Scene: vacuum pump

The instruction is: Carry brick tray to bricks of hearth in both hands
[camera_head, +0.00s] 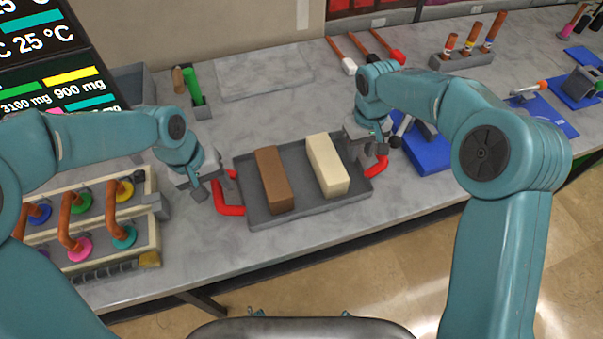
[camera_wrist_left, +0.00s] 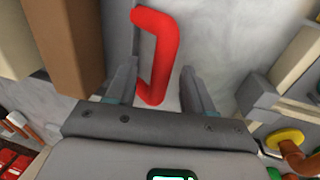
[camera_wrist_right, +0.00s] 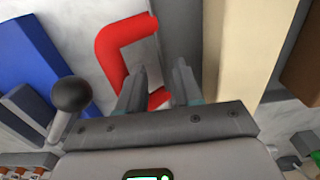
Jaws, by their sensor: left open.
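The grey brick tray (camera_head: 300,213) lies on the bench and holds a brown brick (camera_head: 273,180) and a cream brick (camera_head: 327,165). It has a red left handle (camera_head: 230,209) and a red right handle (camera_head: 377,167). My left gripper (camera_head: 211,191) is open at the left handle; in the left wrist view that handle (camera_wrist_left: 155,55) shows between and beyond the fingers. My right gripper (camera_head: 375,148) is above the right handle. In the right wrist view its fingers are apart, with the handle (camera_wrist_right: 122,48) partly hidden behind the left finger and its lower end between them.
A rack with coloured knobs and copper-coloured pipes (camera_head: 90,225) stands left of the tray. The bench's front edge runs just before the tray.

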